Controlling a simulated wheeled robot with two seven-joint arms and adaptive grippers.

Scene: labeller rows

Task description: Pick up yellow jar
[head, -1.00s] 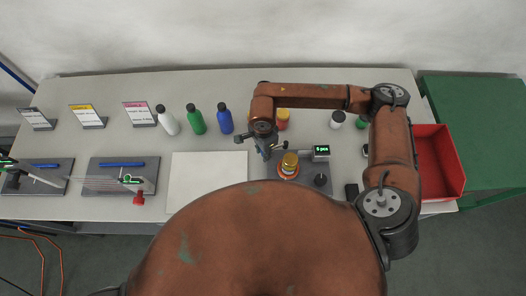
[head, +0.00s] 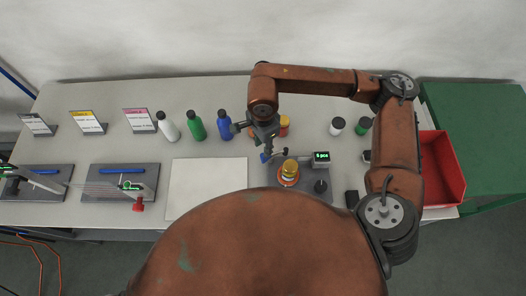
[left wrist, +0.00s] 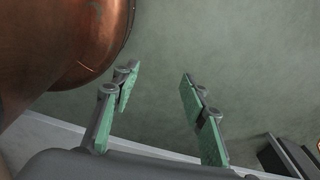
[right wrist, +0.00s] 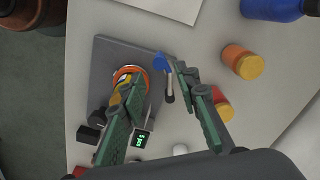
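A jar with a yellow-gold lid (head: 289,168) sits in an orange ring on the grey plate of a counter device. It also shows in the right wrist view (right wrist: 121,86), partly covered by a finger. My right gripper (head: 262,140) is open and empty, above the table behind and left of this jar. In the right wrist view its fingertips (right wrist: 160,80) are apart, with the device's blue-tipped lever between them. An orange jar with a yellow lid (right wrist: 244,63) and a red one with a yellow lid (right wrist: 223,107) stand beyond the right finger. My left gripper (left wrist: 158,88) is open and empty.
White (head: 168,127), green (head: 196,126) and blue (head: 224,127) bottles stand in a row to the left. A white mat (head: 205,187) lies clear at front. A red bin (head: 441,168) is at right. Dark-lidded white and green jars stand at back right.

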